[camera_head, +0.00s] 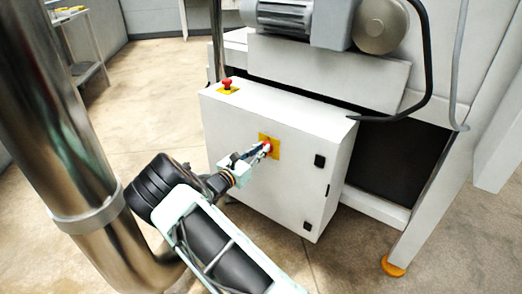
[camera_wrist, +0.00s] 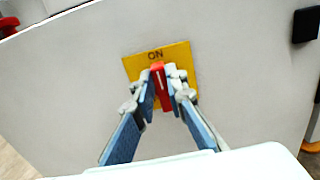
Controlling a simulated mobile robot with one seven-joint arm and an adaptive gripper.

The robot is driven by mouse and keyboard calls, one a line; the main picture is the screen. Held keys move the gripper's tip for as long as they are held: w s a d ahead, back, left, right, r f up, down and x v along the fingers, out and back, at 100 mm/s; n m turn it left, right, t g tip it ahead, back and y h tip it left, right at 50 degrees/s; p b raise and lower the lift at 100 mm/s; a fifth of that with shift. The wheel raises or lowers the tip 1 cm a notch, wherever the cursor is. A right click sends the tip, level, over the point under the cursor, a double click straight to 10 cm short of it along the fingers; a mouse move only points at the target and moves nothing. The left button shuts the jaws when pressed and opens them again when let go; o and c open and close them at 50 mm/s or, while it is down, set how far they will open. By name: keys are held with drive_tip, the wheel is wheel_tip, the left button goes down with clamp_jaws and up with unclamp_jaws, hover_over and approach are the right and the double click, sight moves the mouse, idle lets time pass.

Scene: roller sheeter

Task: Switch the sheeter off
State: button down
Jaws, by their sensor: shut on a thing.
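The sheeter's white control box (camera_head: 230,125) stands below the machine. On its front is a yellow plate (camera_head: 276,153) with a red rotary switch. In the wrist view, the plate (camera_wrist: 183,56) reads "ON" at its top, and the red switch handle (camera_wrist: 160,80) stands near upright with a white mark line. My gripper (camera_head: 266,149) is at the plate in the head view. In the wrist view, my gripper (camera_wrist: 162,82) has its two fingers shut on the red handle, one on each side. The lower plate is partly hidden behind the fingers.
A red emergency button (camera_head: 227,83) on a yellow base sits on top of the box. The machine's motor (camera_head: 283,15) is above. A shelf rack (camera_head: 85,50) stands at the back left. Floor left of the box is clear.

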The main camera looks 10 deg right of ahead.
drive_tip(key=shift+n+p, duration=0.4)
drive_tip(key=n+p, duration=0.1)
drive_tip(key=n, duration=0.4)
drive_tip(key=f+n+p, duration=0.1)
drive_tip(key=n, duration=0.5)
drive_tip(key=w+a+n+p, duration=0.1)
drive_tip(key=n+p, duration=0.1)
drive_tip(key=n, duration=0.3)
drive_tip(key=shift+f+n, duration=0.35)
drive_tip(key=shift+n, duration=0.35)
drive_tip(key=c, duration=1.9)
unclamp_jaws()
drive_tip(key=shift+c, duration=0.2)
drive_tip(key=shift+a, duration=0.15)
drive_tip(key=v, duration=1.2)
